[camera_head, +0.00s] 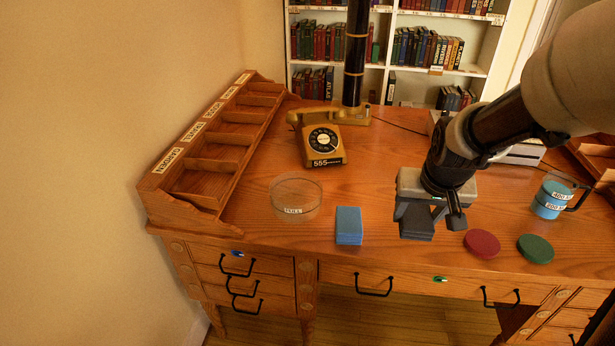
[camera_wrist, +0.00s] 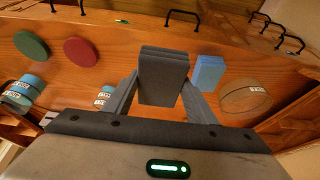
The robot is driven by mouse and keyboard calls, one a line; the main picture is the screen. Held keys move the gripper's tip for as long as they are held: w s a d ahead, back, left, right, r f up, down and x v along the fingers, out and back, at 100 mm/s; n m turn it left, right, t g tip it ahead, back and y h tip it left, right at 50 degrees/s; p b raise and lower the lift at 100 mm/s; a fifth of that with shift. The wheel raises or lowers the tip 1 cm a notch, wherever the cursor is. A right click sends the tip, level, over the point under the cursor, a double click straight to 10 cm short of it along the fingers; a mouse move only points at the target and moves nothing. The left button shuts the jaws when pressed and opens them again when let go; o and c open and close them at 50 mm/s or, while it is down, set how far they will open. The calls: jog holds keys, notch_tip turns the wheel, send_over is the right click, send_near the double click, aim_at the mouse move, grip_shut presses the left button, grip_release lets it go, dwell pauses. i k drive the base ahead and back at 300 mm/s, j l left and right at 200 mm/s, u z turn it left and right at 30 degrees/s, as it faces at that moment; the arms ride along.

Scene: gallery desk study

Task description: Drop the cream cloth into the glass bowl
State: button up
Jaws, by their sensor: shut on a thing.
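My gripper (camera_head: 418,210) is above the desk, right of centre, shut on a dark grey, layered folded cloth (camera_wrist: 163,77). Its fingers press on both sides of the cloth in the wrist view. In the head view the cloth (camera_head: 416,229) hangs below the gripper near the front of the desk. The clear glass bowl (camera_head: 296,183) with a white label stands to the left and looks empty. It also shows in the wrist view (camera_wrist: 246,82), at the right. I see no cloth that looks cream.
A blue folded cloth (camera_head: 349,225) lies between bowl and gripper. A red disc (camera_head: 482,243), a green disc (camera_head: 536,249) and a blue labelled mug (camera_head: 551,200) are on the right. A yellow telephone (camera_head: 323,142) stands behind the bowl; a wooden sorter (camera_head: 215,150) lines the left.

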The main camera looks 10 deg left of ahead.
aim_at(297, 198)
jog(key=i+j, duration=0.1)
jog(key=j, duration=0.2)
jog(key=i+j, duration=0.1)
jog(key=j, duration=0.2)
jog(key=i+j, duration=0.15)
jog(key=j, duration=0.6)
